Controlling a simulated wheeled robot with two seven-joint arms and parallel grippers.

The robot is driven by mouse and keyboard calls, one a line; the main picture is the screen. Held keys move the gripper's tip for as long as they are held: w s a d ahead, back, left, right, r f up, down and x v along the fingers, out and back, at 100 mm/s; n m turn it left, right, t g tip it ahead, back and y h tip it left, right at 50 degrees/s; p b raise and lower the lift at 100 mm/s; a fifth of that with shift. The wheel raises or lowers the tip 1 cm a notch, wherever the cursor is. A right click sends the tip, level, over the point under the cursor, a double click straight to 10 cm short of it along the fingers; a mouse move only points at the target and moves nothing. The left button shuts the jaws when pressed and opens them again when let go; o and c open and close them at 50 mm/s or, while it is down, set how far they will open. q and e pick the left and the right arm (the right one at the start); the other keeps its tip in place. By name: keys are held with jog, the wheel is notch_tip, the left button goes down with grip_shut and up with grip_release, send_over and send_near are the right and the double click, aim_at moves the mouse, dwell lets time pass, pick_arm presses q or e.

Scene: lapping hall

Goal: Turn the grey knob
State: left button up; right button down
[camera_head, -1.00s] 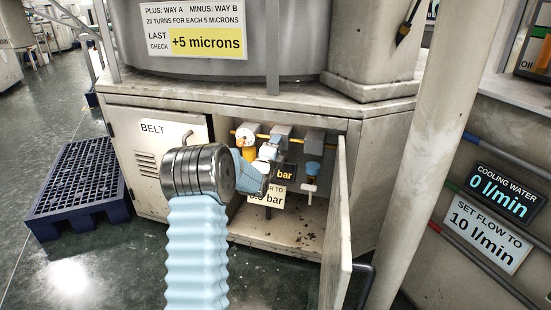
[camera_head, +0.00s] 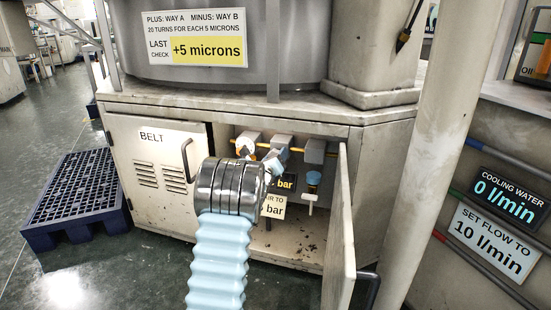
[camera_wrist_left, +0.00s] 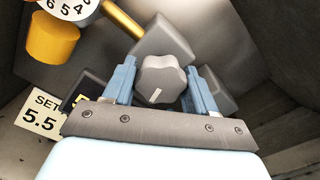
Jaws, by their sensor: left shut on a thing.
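The grey knob (camera_wrist_left: 160,80) is a lobed dial with a pale mark on its face, in the middle of the left wrist view. My left gripper (camera_wrist_left: 162,84) has its two blue fingers shut on it, one on each side. In the head view my left gripper (camera_head: 273,163) reaches into the open cabinet, and my wrist hides much of it and of the knob. A dark display (camera_head: 287,183) ending in "bar" and a sign (camera_head: 272,207) ending in "bar" are partly hidden there. My right gripper is not in view.
The open cabinet door (camera_head: 340,225) stands to the right of my left arm. A blue pallet (camera_head: 75,192) lies at left.

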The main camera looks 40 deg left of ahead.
pick_arm(q)
jog(key=shift+d+f+m, duration=0.15)
jog(key=shift+f+m, duration=0.05)
jog(key=shift+m, duration=1)
jog(key=o, duration=0.8)
jog(key=shift+o, duration=1)
jog(key=shift+r, duration=0.1)
jog(key=p+v, duration=0.2)
jog(key=v, duration=1.1)
jog(key=shift+s, duration=0.4)
